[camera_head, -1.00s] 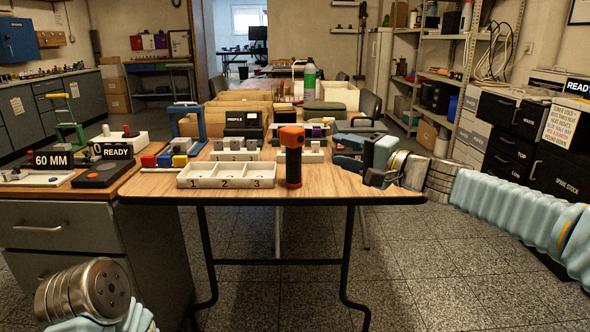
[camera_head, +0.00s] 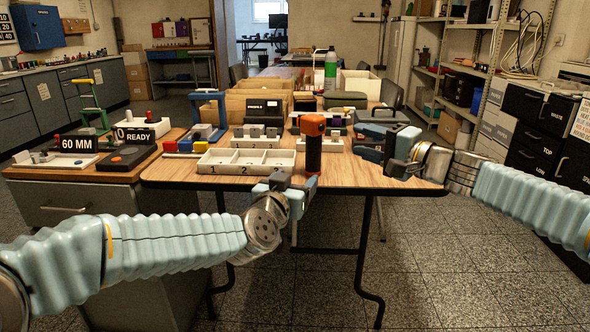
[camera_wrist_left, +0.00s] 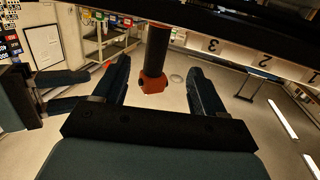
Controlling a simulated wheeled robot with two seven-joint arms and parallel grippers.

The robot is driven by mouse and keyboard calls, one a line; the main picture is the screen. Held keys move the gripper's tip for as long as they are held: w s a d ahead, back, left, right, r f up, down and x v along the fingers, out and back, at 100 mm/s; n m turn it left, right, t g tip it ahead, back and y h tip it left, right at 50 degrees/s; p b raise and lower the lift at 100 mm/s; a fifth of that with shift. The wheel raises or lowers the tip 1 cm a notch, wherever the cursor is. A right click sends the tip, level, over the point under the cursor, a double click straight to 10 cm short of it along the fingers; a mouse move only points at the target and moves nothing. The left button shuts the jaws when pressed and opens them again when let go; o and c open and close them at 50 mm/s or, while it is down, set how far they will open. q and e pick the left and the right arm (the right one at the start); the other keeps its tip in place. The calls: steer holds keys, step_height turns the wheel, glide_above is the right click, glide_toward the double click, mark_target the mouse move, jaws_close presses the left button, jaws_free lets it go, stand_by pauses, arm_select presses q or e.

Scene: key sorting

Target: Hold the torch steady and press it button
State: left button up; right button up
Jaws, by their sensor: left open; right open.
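The torch (camera_head: 313,148) stands upright near the table's front edge, with an orange head, a dark body and a red-orange foot. My left gripper (camera_head: 295,184) is at the table's front edge, just below and left of the torch in the head view. In the left wrist view its open fingers (camera_wrist_left: 160,85) appear on either side of the torch (camera_wrist_left: 155,60), which looks upside down there. I see no contact. My right gripper (camera_head: 385,155) is open and empty over the table's right side, apart from the torch. I cannot make out the torch's button.
A white tray (camera_head: 247,171) with numbered compartments lies left of the torch. A white rack (camera_head: 256,142) and a dark sign box (camera_head: 263,110) stand behind it. A side cabinet (camera_head: 95,170) with a READY button box adjoins on the left. Bare wood (camera_head: 345,172) lies right of the torch.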

mark_target(312, 149)
arm_select(q)
steer(key=shift+t, duration=0.3)
steer(key=r+x, duration=0.1)
steer(key=x, duration=0.3)
steer(key=r+x, duration=0.1)
steer(key=x, duration=0.4)
steer(key=r+x, duration=0.1)
steer(key=x, duration=0.3)
steer(key=shift+w+d, duration=0.1)
steer(key=shift+d, duration=0.15)
steer(key=c, duration=1.1)
arm_select(e)
steer(key=shift+c, duration=0.4)
jaws_close()
